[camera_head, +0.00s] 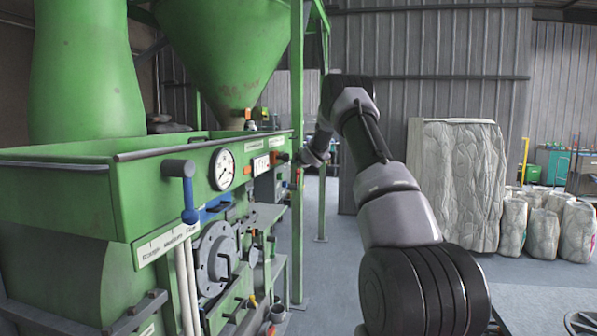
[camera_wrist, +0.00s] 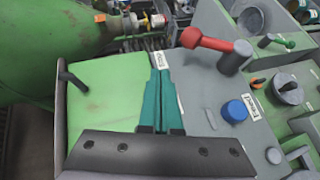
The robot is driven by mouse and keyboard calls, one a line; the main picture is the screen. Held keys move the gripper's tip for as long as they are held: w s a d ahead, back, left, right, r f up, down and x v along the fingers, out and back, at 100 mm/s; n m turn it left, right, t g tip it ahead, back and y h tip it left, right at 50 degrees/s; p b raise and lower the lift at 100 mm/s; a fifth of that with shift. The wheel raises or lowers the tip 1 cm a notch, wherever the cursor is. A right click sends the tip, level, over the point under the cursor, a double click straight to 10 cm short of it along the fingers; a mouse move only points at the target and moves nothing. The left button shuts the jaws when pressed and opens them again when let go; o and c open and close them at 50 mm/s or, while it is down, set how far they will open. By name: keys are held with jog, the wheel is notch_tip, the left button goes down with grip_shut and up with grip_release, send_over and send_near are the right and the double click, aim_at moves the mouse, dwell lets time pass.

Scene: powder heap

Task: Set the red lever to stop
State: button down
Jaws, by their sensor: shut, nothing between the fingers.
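The red lever (camera_wrist: 212,43) shows in the wrist view at the upper right, on a grey control panel (camera_wrist: 205,95). The fingers appear apart from the lever. A small white label by the fingertips is too blurred to read. In the head view my arm reaches toward the green machine (camera_head: 70,210); the fingers and lever cannot be made out there.
A green-handled lever (camera_wrist: 275,41) lies farther right. In the head view, a pressure gauge (camera_head: 222,169) and a blue-handled lever (camera_head: 188,190) are on the machine. Wrapped sacks (camera_head: 540,230) stand far right.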

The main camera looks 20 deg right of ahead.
jog(key=s+d+r, duration=0.1)
jog(key=s+r, duration=0.4)
jog(key=s, duration=0.3)
jog(key=shift+d+r, duration=0.2)
jog(key=shift+r, duration=0.2)
jog(key=s+a+r+m+g+h, duration=0.1)
jog(key=s+a+r+m, duration=0.2)
jog(key=s, duration=0.4)
jog(key=s+a+r+m+g+h, duration=0.1)
jog(key=s+r+m, duration=0.3)
jog(key=s, duration=0.3)
jog(key=s+a+r+m+g+h, duration=0.1)
jog(key=s+a+r+m, duration=0.1)
jog(key=s+r+m, duration=0.3)
jog(key=s+a+f+m+g+y, duration=0.1)
jog(key=s+a, duration=0.3)
jog(key=s, duration=0.8)
jog(key=s+a+f+m+g+y, duration=0.2)
jog(key=s+a+f+m, duration=0.2)
jog(key=s, duration=0.8)
jog(key=s+a+f+m+g+y, duration=0.2)
jog(key=s+a, duration=0.4)
jog(key=s, duration=0.7)
jog(key=shift+a+f+m, duration=0.2)
jog(key=shift+f+m, duration=0.5)
